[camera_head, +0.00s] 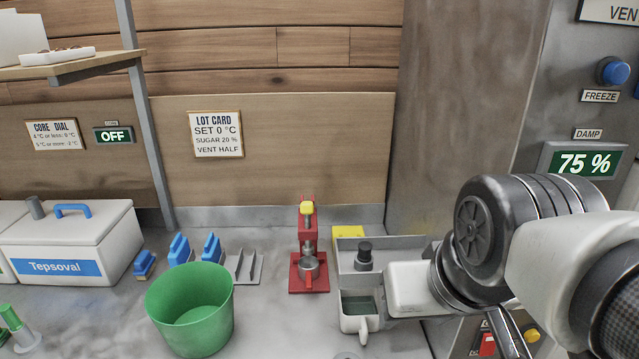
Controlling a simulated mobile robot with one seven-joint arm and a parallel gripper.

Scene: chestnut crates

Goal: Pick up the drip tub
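A small white tub (347,323) with a dark green inside and a handle-like front part stands on the counter, right of centre. It may be the drip tub, but no label on it shows. My gripper (386,291) reaches in from the right, and its white body is right against the tub's right side in the picture. Its fingers cannot be made out, so I cannot tell whether it is open or shut, or whether it touches the tub. A larger green open bucket (190,305) stands left of centre, away from my gripper.
Blue blocks (180,250) and a white lidded box (70,243) are further left. A grey metal cabinet (455,120) rises at right.

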